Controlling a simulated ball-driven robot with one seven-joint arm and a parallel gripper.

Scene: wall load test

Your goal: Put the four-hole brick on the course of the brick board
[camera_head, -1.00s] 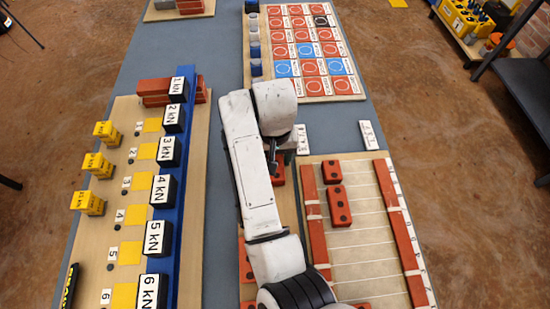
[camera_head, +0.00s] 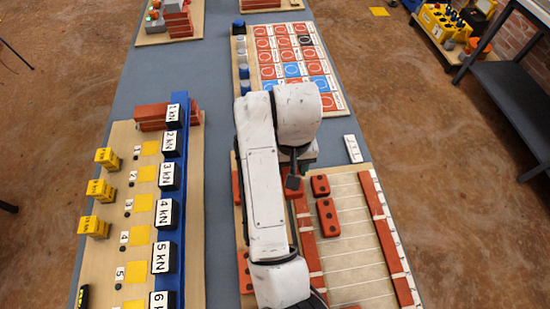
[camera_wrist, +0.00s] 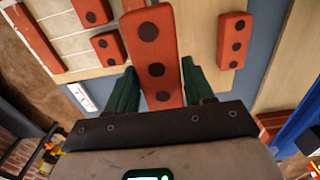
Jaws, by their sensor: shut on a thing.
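My gripper (camera_wrist: 160,88) is shut on a long red brick (camera_wrist: 151,50), with one green finger on each side. Three dark holes show on that brick; its near end is close to the gripper body, so I cannot tell if a fourth is hidden. The brick board (camera_head: 350,235) has red side rails and pale course lines. A short red brick (camera_head: 320,185) and a longer one (camera_head: 327,217) lie on it beside the left rail (camera_head: 306,240). In the head view my gripper (camera_head: 293,183) is near the board's upper left corner, and the arm hides most of the held brick.
A loose three-hole brick (camera_wrist: 234,41) lies on bare wood beside the board in the wrist view. Further red bricks (camera_head: 245,272) lie left of my arm. A weight board (camera_head: 125,215) stands at the left. The board's middle and right courses are clear.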

